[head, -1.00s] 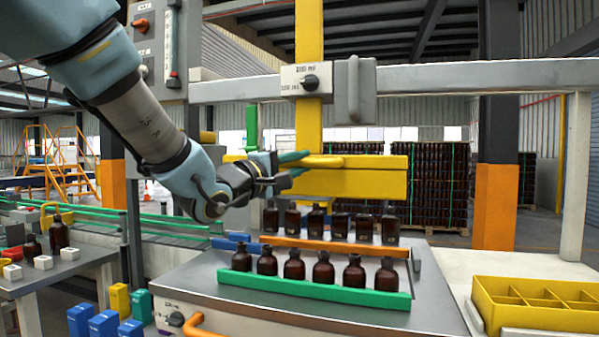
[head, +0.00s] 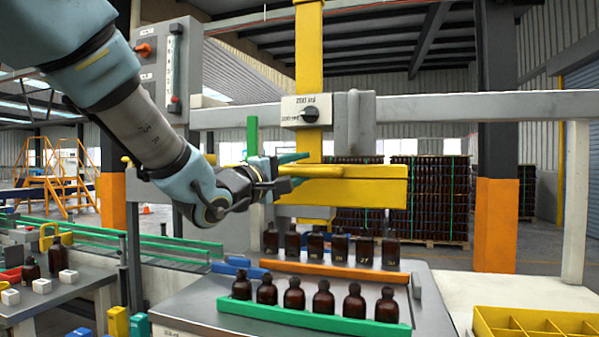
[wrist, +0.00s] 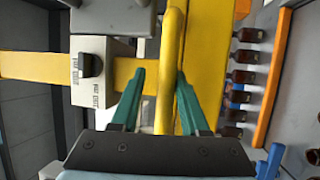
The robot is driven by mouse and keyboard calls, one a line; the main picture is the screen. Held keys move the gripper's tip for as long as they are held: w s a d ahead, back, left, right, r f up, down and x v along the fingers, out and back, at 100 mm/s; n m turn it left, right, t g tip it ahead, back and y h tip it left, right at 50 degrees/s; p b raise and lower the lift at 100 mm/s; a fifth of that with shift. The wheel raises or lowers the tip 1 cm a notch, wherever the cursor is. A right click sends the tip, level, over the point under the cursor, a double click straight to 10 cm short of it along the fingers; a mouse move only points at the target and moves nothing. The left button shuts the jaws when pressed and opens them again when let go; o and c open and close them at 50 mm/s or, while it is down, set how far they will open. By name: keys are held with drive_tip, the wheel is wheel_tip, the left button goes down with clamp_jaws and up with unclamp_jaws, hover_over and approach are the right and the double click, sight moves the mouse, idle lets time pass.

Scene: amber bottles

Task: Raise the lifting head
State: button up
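The lifting head is a yellow horizontal beam (head: 350,190) on a yellow upright post (head: 309,60). It hangs above the back row of amber bottles (head: 338,248), with a clear gap over their caps. My gripper (head: 300,165) is at the beam's left part, at its yellow handle (head: 328,170). In the wrist view the handle (wrist: 170,75) runs between my two green fingers (wrist: 160,75). The lower finger, on the right there, looks to touch it. A gap shows between the handle and the other finger, so the fingers are not closed tight.
A black selector knob (head: 310,114) sits on a white plate on the post. A front row of bottles (head: 323,302) stands behind a green rail (head: 310,318). A yellow divided crate (head: 535,325) is at the lower right. A grey crossbar (head: 440,108) spans behind.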

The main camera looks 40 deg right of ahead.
drive_tip(key=shift+o, duration=0.6)
drive_tip(key=shift+f, duration=0.1)
drive_tip(key=shift+a, duration=0.1)
drive_tip(key=shift+a+f, duration=0.15)
drive_tip(key=shift+a, duration=0.1)
drive_tip(key=b+v, duration=0.3)
drive_tip(key=v, duration=0.7)
drive_tip(key=shift+a, duration=0.1)
drive_tip(key=w+a+f+n+t+y, duration=0.2)
drive_tip(key=w+a+f+t+y, duration=0.45)
drive_tip(key=w+f, duration=0.35)
drive_tip(key=w+a+f+y, duration=0.7)
drive_tip(key=a+f, duration=0.3)
drive_tip(key=a, duration=0.3)
drive_tip(key=s+a+f+m+g+y, duration=0.2)
drive_tip(key=s+a+f+g+y, duration=0.1)
drive_tip(key=a+f, duration=0.4)
drive_tip(key=s+a+f+m+g+y, duration=0.2)
drive_tip(key=s+a+f+g, duration=0.3)
drive_tip(key=s+a+f, duration=0.3)
drive_tip(key=a+y, duration=0.1)
drive_tip(key=a, duration=0.3)
drive_tip(key=shift+s, duration=0.25)
